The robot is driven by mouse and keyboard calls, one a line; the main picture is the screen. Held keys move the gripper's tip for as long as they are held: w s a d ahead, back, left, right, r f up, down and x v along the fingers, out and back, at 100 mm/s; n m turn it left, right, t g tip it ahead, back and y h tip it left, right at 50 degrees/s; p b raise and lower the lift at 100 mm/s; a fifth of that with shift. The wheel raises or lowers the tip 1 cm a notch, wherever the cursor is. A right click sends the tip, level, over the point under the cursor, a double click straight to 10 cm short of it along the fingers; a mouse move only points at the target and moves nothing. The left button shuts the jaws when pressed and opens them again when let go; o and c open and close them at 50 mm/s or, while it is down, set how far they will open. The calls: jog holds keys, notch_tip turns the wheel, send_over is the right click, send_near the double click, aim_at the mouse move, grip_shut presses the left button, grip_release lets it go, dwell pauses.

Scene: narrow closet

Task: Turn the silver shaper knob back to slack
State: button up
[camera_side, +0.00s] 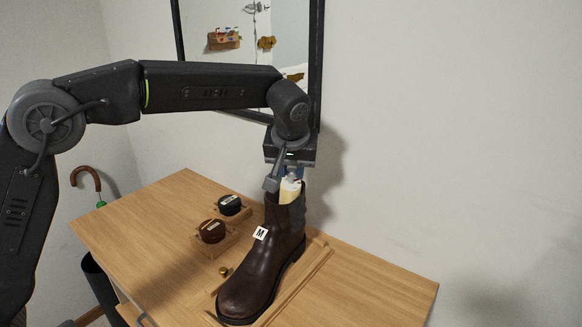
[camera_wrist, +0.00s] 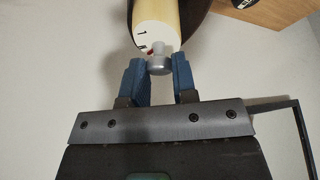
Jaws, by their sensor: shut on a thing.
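The silver knob (camera_wrist: 158,62) sits on the end of the pale shaper (camera_wrist: 155,15) in the wrist view. My gripper (camera_wrist: 156,72) has its two blue fingertips on either side of the knob and is shut on it. In the side view the shaper (camera_side: 289,191) stands in the top of a brown boot (camera_side: 263,258) with a white "M" tag. My gripper (camera_side: 288,172) is above the boot opening, pointing down; the knob is hidden there.
A dark-framed mirror (camera_side: 318,60) hangs behind. The dresser's right end is clear.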

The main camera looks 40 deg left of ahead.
jog(key=n+y, duration=0.1)
jog(key=n, duration=0.1)
jog(key=n+g+y, duration=0.1)
jog(key=n, duration=0.2)
jog(key=shift+w+d+n+g, duration=0.15)
jog(key=shift+n+g, duration=0.15)
jog(key=shift+n+g+y, duration=0.5)
jog(key=shift+n+g, duration=0.4)
jog(key=shift+n, duration=1.3)
jog(key=o, duration=0.9)
jog(key=shift+o, duration=0.2)
jog(key=v, duration=0.7)
jog(key=shift+d+r, duration=0.15)
jog(key=shift+r, duration=0.05)
